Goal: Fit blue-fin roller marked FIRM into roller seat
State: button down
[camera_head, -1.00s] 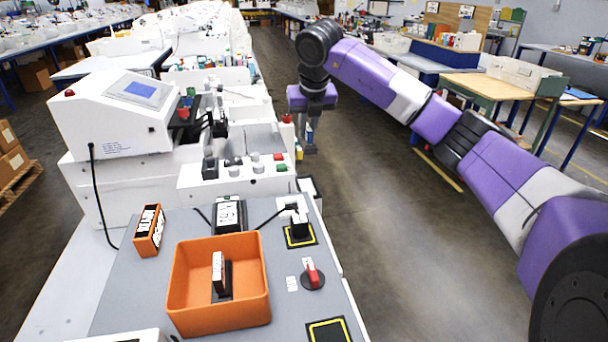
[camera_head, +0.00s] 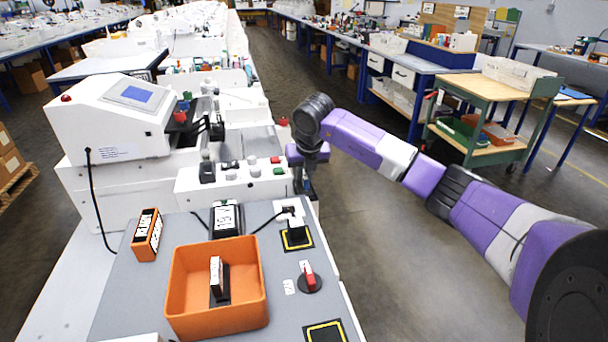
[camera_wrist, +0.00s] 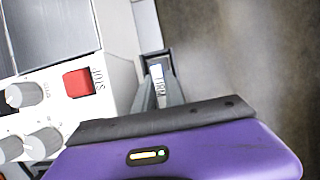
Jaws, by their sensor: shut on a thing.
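My gripper (camera_wrist: 158,98) is shut on a small dark piece with a white and blue label (camera_wrist: 157,74), seen between the fingertips in the wrist view. Its lettering is too small to read for sure, and the fingers hide part of it. In the head view my gripper (camera_head: 309,188) hangs, fingers down, off the right edge of the white machine's control panel (camera_head: 225,182). I cannot pick out the roller seat in either view.
The wrist view shows a red button (camera_wrist: 77,83) and grey knobs (camera_wrist: 43,140) left of my fingers. Open floor lies to the right.

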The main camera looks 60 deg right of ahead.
jog(key=shift+f, duration=0.1)
jog(key=c, duration=1.4)
grip_release()
jog(key=v, duration=1.2)
jog(key=shift+b, duration=0.4)
jog(key=shift+r, duration=0.25)
